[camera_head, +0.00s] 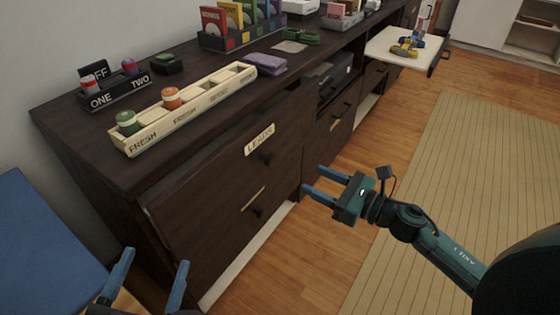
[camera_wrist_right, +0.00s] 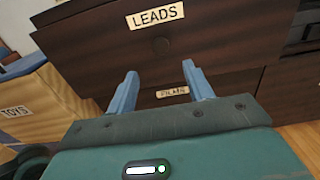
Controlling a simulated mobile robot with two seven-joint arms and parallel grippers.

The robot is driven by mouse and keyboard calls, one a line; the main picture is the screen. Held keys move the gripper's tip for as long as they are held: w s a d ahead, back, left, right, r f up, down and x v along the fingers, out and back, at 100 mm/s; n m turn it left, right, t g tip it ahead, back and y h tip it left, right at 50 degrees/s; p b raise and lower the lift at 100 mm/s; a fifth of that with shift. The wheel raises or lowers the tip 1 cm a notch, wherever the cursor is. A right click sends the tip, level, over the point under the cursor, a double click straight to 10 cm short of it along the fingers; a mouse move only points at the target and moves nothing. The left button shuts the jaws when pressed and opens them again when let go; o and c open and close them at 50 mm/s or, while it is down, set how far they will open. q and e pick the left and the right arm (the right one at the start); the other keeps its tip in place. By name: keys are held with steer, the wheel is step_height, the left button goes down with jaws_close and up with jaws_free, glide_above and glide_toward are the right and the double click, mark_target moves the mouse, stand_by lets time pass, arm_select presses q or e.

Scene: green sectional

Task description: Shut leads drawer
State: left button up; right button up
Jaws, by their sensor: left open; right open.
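The leads drawer (camera_head: 220,165) is a dark wood front with a cream LEADS label (camera_head: 259,139) and a small dark knob, just under the dresser top. My left gripper (camera_head: 155,258) is open and empty at the bottom left, near the dresser's near end.
A second drawer with a label (camera_wrist_right: 172,92) lies below. The dresser top (camera_head: 75,125) holds a long wooden tray (camera_head: 190,120), a black box (camera_head: 115,98) and a purple cloth (camera_head: 265,64). Farther along, a drawer (camera_head: 400,45) stands pulled out. Wood floor and a rug (camera_head: 470,170) lie right.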

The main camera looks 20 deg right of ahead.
mark_target(273, 160)
steer(key=x, duration=1.1)
steer(key=shift+a, duration=0.1)
jaws_close()
